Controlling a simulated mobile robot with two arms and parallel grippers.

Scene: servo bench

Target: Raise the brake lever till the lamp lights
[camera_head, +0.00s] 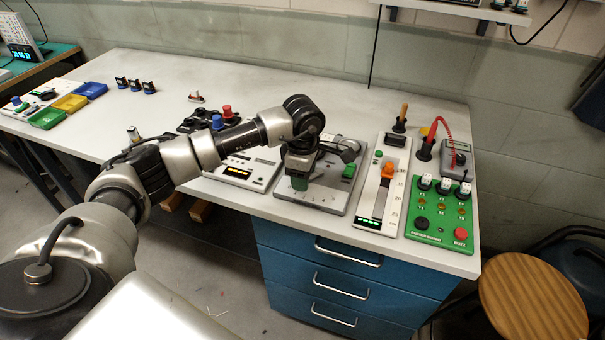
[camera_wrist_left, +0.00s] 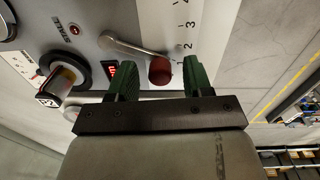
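In the left wrist view a metal lever (camera_wrist_left: 130,47) with a red knob (camera_wrist_left: 160,70) lies over a pale panel (camera_wrist_left: 150,20) beside a scale with numbers. I take it for the brake lever. My left gripper (camera_wrist_left: 160,80) is open, its green fingers on either side of the knob with visible gaps. A small round red lamp (camera_wrist_left: 74,30) is on the panel; I cannot tell whether it is lit. In the head view my left gripper (camera_head: 299,180) points down over a grey panel (camera_head: 320,203) and hides the knob. My right gripper is not in view.
A slider panel (camera_head: 367,208) with an orange handle and a green board (camera_head: 437,232) stand to the right. A panel with a display (camera_head: 248,180) is on the left. In the wrist view a ringed knob (camera_wrist_left: 66,77) sits near the lever. The bench's far left middle is mostly clear.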

